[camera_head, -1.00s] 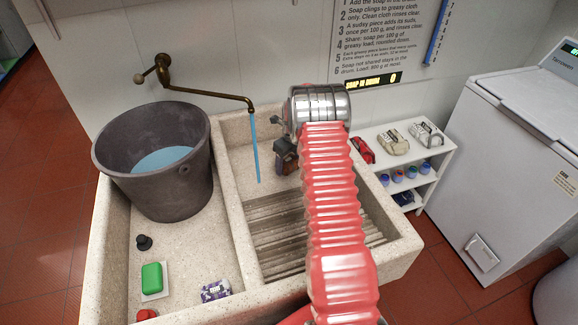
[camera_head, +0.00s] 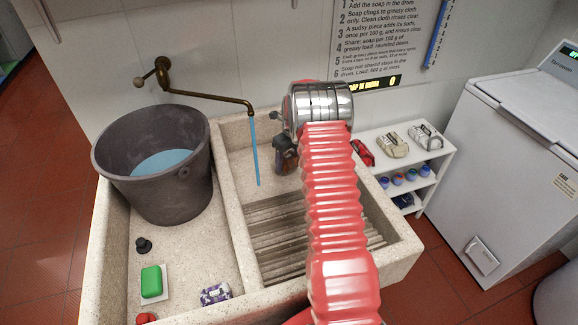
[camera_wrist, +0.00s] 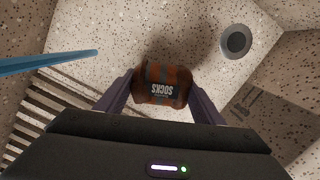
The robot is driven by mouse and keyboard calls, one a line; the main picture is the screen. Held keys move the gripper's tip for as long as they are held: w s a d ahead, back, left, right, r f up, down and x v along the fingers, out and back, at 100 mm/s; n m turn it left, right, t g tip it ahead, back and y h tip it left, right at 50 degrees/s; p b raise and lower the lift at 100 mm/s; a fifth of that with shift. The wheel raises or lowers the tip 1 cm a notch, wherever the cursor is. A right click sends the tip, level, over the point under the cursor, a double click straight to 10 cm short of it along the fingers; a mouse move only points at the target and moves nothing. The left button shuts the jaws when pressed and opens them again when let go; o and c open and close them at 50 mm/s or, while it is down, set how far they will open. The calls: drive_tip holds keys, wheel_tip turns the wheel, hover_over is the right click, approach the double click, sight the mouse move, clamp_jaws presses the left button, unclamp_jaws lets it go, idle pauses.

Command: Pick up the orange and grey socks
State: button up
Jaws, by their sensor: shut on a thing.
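The orange and grey socks (camera_wrist: 162,86) are a rolled bundle with an upside-down "SOCKS" label in the wrist view. My gripper (camera_wrist: 160,98) is shut on them, with one finger at each side of the bundle. In the head view the socks (camera_head: 286,156) show partly beside my arm, over the right basin of the stone washboard (camera_head: 240,230). My gripper is mostly hidden there. A dark shadow lies on the stone close to the bundle in the wrist view; I cannot tell whether the socks touch the basin floor.
Water runs from the brass tap (camera_head: 205,94) into the right basin. A grey bucket (camera_head: 185,200) of water, green soap (camera_head: 151,281) and a purple-white bundle (camera_head: 215,293) are on the left. A shelf (camera_head: 445,153) and a white machine (camera_head: 480,190) stand to the right.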

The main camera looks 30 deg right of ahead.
sight(288, 157)
wheel_tip(288, 157, up, 7)
drive_tip(key=shift+f, duration=0.1)
idle(0.7)
drive_tip(key=shift+w+d+r, duration=0.15)
drive_tip(key=shift+r, duration=0.35)
drive_tip(key=r, duration=0.2)
drive_tip(key=s+r, duration=0.1)
drive_tip(key=shift+s+r+g, duration=0.2)
drive_tip(key=shift+r+g, duration=0.1)
drive_tip(key=shift+r, duration=0.05)
drive_tip(key=s+a+f+g, duration=0.1)
drive_tip(key=s+a, duration=0.3)
drive_tip(key=s, duration=0.7)
drive_tip(key=s+a, duration=0.5)
drive_tip(key=s, duration=0.6)
drive_tip(key=shift+s+a+f+m+g+y, duration=0.2)
drive_tip(key=shift+s+f+m+g+y, duration=0.1)
drive_tip(key=shift+f+g, duration=0.1)
